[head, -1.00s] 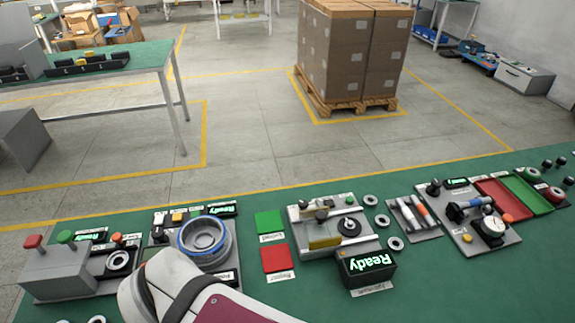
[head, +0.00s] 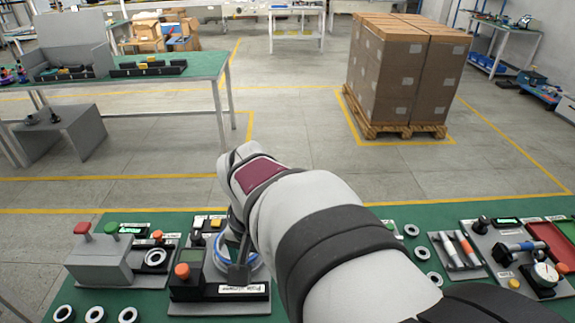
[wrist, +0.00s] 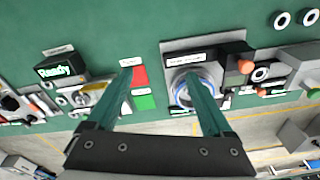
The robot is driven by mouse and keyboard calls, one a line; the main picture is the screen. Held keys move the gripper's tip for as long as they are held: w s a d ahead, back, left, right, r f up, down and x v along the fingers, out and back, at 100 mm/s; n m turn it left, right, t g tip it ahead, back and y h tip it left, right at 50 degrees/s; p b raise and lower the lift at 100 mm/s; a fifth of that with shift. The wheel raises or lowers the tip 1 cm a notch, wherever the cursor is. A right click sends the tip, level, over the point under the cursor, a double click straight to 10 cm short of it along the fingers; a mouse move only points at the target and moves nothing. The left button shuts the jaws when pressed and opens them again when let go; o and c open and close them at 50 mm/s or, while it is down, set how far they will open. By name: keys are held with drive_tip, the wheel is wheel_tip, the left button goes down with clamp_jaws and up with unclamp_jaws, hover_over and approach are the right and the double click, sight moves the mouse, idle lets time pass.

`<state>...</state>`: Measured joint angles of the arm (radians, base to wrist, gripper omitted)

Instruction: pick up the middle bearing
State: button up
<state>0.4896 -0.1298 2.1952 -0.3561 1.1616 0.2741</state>
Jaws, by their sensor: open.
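Three ring-shaped bearings lie in a row at the front left of the green bench in the head view; the middle bearing (head: 95,314) sits between a left one (head: 64,313) and a right one (head: 128,314). Another group of rings (head: 422,253) lies right of my arm, partly hidden by it. My gripper (wrist: 160,80) is open and empty, its two fingers apart. In the head view a dark finger (head: 239,268) shows over the blue-rimmed hub, right of the front-left bearings. The wrist view shows two loose rings (wrist: 282,20) at its top right corner.
The blue-rimmed hub fixture (wrist: 190,90) is near my right finger in the wrist view. A press with red and green buttons (head: 98,258) stands behind the front-left bearings. A lit Ready box (wrist: 62,68) and a red pad (wrist: 139,77) are nearby. Bare green bench lies between.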

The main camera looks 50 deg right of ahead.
drive_tip(key=d+f+m+h, duration=0.15)
drive_tip(key=d+m, duration=0.25)
drive_tip(key=d, duration=1)
drive_tip(key=m+g+h, duration=0.2)
drive_tip(key=m, duration=0.4)
approach(422, 250)
drive_tip(key=x, duration=0.5)
drive_tip(key=a+x, duration=0.1)
drive_tip(key=x, duration=0.1)
drive_tip(key=shift+s+d+f, duration=0.1)
drive_tip(key=shift+s+f, duration=0.2)
drive_tip(key=shift+f, duration=0.1)
clamp_jaws()
